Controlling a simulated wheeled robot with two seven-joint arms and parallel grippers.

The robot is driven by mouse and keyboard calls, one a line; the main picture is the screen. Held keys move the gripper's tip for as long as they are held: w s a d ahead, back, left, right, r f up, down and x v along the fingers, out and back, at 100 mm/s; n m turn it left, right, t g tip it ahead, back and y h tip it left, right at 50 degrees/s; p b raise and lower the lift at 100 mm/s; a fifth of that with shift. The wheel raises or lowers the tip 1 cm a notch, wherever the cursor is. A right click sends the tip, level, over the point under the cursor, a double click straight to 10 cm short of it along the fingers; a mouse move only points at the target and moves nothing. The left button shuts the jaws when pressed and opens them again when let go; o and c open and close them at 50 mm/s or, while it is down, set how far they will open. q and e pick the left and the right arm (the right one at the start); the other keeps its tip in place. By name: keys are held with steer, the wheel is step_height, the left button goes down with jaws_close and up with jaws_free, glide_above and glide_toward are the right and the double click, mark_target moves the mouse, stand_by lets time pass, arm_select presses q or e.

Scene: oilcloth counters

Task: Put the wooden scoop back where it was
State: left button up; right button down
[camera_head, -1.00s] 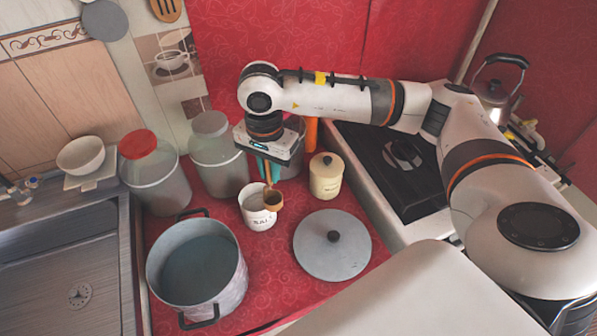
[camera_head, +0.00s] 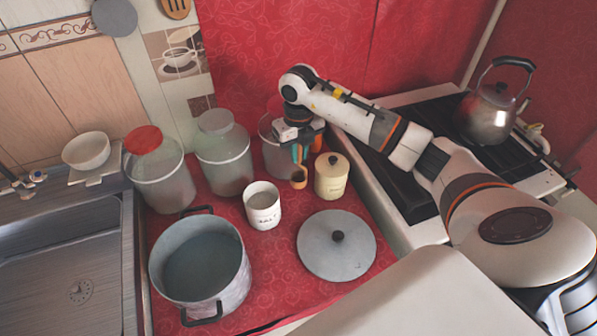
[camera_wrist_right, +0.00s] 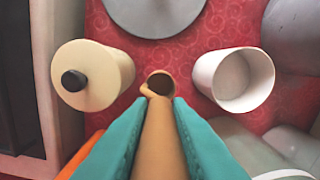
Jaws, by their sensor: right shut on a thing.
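The wooden scoop (camera_head: 299,179) is held in my right gripper (camera_head: 300,156), hanging down between the white labelled pot (camera_head: 263,210) and the cream lidded canister (camera_head: 332,178). In the right wrist view the teal fingers of my right gripper (camera_wrist_right: 158,104) are shut on the handle of the scoop (camera_wrist_right: 158,130), with its round bowl beyond the fingertips. The white pot (camera_wrist_right: 235,80) is open on the right there, and the cream canister (camera_wrist_right: 92,75) with a dark knob is on the left. The scoop is apart from both. My left gripper is out of view.
A grey pot (camera_head: 198,262) and a round grey lid (camera_head: 337,246) lie in front on the red oilcloth (camera_head: 272,285). Large jars (camera_head: 160,175) stand at the back left. An orange item (camera_head: 318,142) is behind my gripper. A stove with a kettle (camera_head: 489,116) is at right.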

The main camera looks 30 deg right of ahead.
mark_target(299, 160)
step_height(299, 160, down, 2)
steer(key=shift+f, duration=0.2)
step_height(299, 160, down, 4)
steer(key=shift+r+p, duration=0.15)
steer(key=shift+p, duration=0.5)
steer(key=shift+f, duration=0.3)
steer(key=c, duration=1.3)
jaws_free()
steer(key=shift+c, duration=0.2)
